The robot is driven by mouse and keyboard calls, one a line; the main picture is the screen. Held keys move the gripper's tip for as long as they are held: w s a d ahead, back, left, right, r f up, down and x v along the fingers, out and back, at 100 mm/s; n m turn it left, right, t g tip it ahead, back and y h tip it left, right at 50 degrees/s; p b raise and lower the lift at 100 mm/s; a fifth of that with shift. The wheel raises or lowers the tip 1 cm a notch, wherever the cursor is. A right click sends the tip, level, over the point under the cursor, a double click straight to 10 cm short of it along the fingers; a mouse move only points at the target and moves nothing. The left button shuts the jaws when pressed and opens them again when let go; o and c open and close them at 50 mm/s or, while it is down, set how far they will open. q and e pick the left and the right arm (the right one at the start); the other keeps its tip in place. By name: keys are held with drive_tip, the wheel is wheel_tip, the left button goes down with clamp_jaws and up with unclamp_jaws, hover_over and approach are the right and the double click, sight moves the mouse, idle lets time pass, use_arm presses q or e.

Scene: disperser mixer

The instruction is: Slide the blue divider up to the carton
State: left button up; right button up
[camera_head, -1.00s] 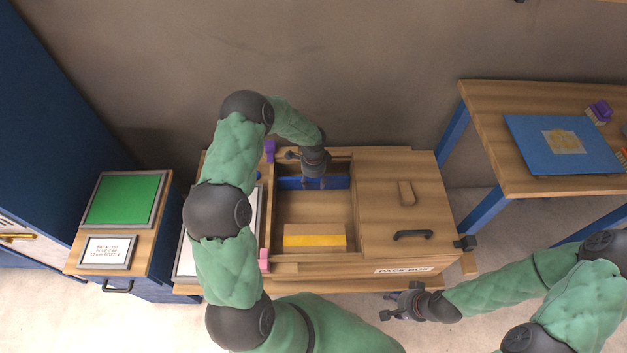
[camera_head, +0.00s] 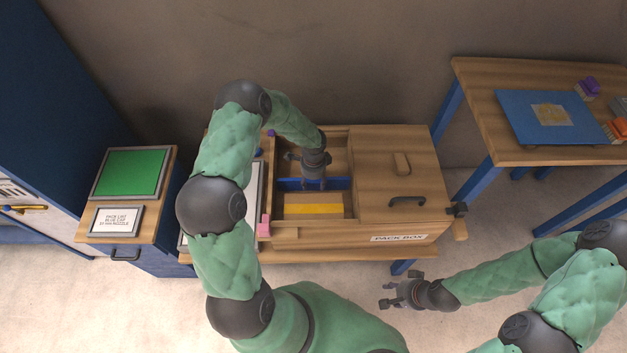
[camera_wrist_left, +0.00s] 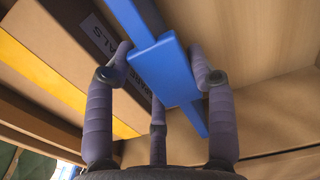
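The blue divider (camera_head: 289,184) stands across the inside of the wooden pack box, just behind the carton (camera_head: 313,208), which has a yellow stripe. In the left wrist view, the divider (camera_wrist_left: 140,22) passes close along the carton (camera_wrist_left: 62,45); I cannot tell whether they touch. My left gripper (camera_head: 314,183) reaches down into the box. In the wrist view, its fingers (camera_wrist_left: 162,75) are closed around the divider's raised blue block. My right gripper (camera_head: 384,295) is open and empty, in front of the box.
The box's wooden lid part (camera_head: 393,170) with a black handle covers the right side. Left is a stand with a green panel (camera_head: 130,172) and a sign. A table at right holds a blue board (camera_head: 540,117). Box floor behind the divider is free.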

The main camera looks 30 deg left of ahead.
use_arm(q)
drive_tip(key=o, duration=0.4)
drive_tip(key=shift+c, duration=0.2)
wheel_tip(320, 180, up, 12)
idle(0.5)
